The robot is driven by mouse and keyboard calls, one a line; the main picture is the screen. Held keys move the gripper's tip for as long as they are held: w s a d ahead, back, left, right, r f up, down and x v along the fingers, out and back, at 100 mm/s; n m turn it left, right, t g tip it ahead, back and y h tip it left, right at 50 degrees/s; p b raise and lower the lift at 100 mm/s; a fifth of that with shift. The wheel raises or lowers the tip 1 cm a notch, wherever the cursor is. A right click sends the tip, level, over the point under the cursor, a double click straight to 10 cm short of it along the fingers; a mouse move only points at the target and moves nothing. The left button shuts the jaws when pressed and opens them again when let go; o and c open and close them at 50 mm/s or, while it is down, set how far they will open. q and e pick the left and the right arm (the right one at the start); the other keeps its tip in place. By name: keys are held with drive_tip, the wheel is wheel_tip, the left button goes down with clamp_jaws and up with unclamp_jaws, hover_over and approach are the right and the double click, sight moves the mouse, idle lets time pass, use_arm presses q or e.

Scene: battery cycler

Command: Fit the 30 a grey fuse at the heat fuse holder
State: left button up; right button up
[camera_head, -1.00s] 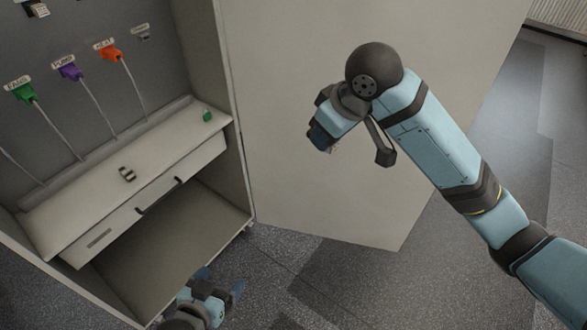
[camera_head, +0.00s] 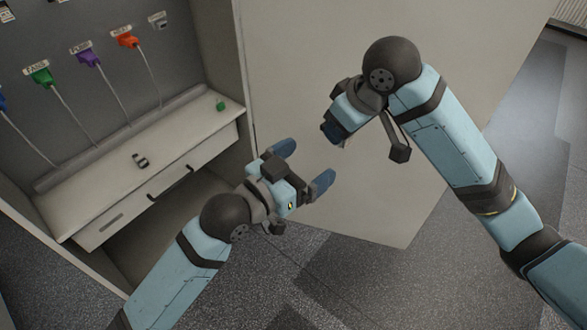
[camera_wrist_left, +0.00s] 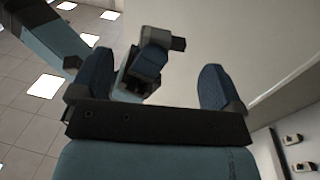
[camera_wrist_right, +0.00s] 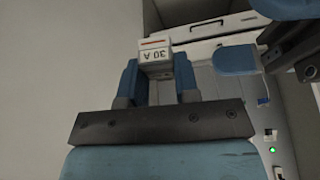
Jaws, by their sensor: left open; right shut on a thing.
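My right gripper (camera_head: 335,130) is shut on the 30 A fuse (camera_wrist_right: 154,62) and holds it in the air in front of the cabinet door. The fuse is a pale grey block marked "30 A"; it is hidden in the head view. My left gripper (camera_head: 305,163) is open and empty, below and left of the right one, its fingers pointing towards it. A blue left finger also shows beside the fuse in the right wrist view. An orange plug (camera_head: 127,40) sits under the HEAT label on the cabinet's back panel. I cannot make out a fuse holder there.
Purple (camera_head: 89,58) and green (camera_head: 42,76) plugs with cables are left of the orange one. A small dark-and-grey part (camera_head: 141,160) and a green piece (camera_head: 220,106) lie on the shelf (camera_head: 90,190). The drawer below is closed. The open door (camera_head: 290,60) stands behind my grippers.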

use_arm(q)
drive_tip(key=x, duration=0.9)
drive_tip(key=shift+w+d, duration=0.1)
drive_tip(key=shift+w, duration=0.1)
drive_tip(key=c, duration=0.9)
drive_tip(key=shift+c, duration=0.2)
use_arm(e)
drive_tip(key=o, duration=1)
drive_tip(key=shift+c, duration=0.2)
